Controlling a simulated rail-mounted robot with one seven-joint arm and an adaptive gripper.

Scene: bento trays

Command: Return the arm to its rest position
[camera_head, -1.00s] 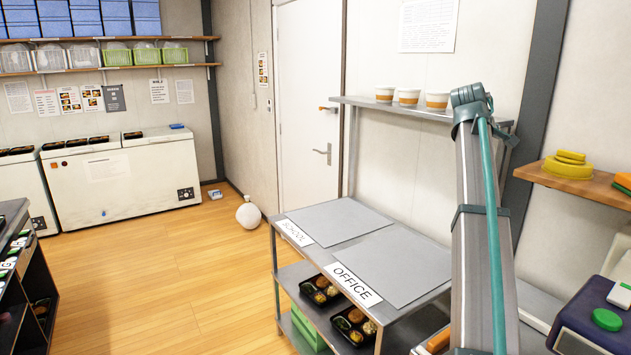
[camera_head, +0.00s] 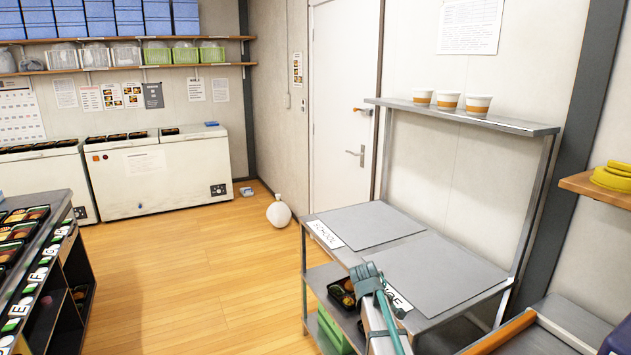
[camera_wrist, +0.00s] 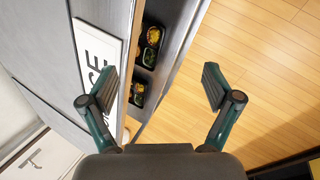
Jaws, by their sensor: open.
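My gripper (camera_wrist: 158,82) shows in the wrist view with its two fingers spread wide and nothing between them. It hangs over the front edge of the grey stand, with the white OFFICE sign (camera_wrist: 97,72) at its left and wooden floor at its right. In the head view, my arm (camera_head: 382,318) rises from the bottom edge and partly covers the OFFICE sign (camera_head: 398,299).
The stand's grey top (camera_head: 440,268) is empty beside the SCHOOL sign (camera_head: 325,234). Black bento trays (camera_wrist: 151,45) sit on its lower shelf. Three cups (camera_head: 448,102) stand on the upper shelf. A counter with bentos (camera_head: 25,235) is at left. Floor between is open.

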